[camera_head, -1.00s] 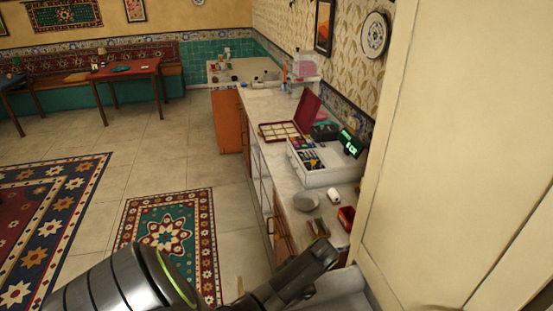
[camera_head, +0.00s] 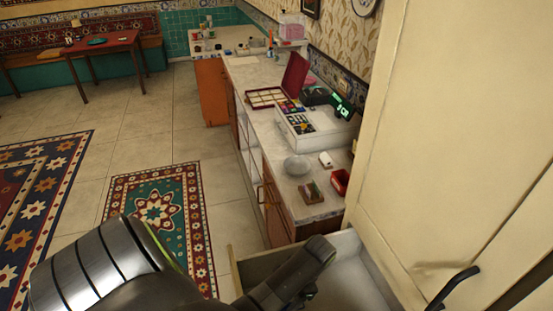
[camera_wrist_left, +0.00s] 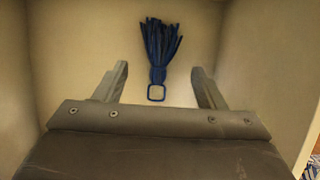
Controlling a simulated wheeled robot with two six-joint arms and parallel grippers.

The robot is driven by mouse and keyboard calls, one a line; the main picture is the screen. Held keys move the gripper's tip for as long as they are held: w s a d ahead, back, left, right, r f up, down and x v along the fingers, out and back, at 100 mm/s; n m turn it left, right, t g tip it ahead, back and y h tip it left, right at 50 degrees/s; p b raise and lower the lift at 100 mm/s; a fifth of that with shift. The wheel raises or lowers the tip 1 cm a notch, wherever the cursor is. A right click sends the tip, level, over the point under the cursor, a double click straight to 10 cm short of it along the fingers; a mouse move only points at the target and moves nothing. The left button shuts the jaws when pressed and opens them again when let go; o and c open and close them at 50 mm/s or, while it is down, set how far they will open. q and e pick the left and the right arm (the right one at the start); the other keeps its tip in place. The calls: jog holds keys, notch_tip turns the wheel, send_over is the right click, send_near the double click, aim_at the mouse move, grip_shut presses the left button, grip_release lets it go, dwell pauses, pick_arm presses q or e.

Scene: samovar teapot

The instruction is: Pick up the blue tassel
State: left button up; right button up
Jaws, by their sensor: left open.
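The blue tassel (camera_wrist_left: 158,45) lies on the pale floor of a drawer in the left wrist view, its strands fanned toward the top and its square loop toward my gripper. My left gripper (camera_wrist_left: 160,78) is open, with one finger on each side of the loop end. The fingers appear apart from the tassel. In the head view my left gripper (camera_head: 318,250) is over the open drawer (camera_head: 350,265), and the tassel is hidden there. My right gripper is in neither view.
Drawer walls (camera_wrist_left: 38,50) rise close on both sides of the gripper. A cream cabinet door (camera_head: 460,150) stands at the right with a dark handle (camera_head: 452,287). A counter (camera_head: 270,130) with a cash register (camera_head: 315,125) lies beyond. A patterned rug (camera_head: 160,215) covers the floor at left.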

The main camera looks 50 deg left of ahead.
pick_arm(q)
jog(key=shift+p+x, duration=0.5)
jog(key=shift+x, duration=3.75)
jog(key=shift+c, duration=0.3)
jog(key=c, duration=1)
jog(key=shift+r, duration=0.1)
jog(key=shift+r, duration=0.1)
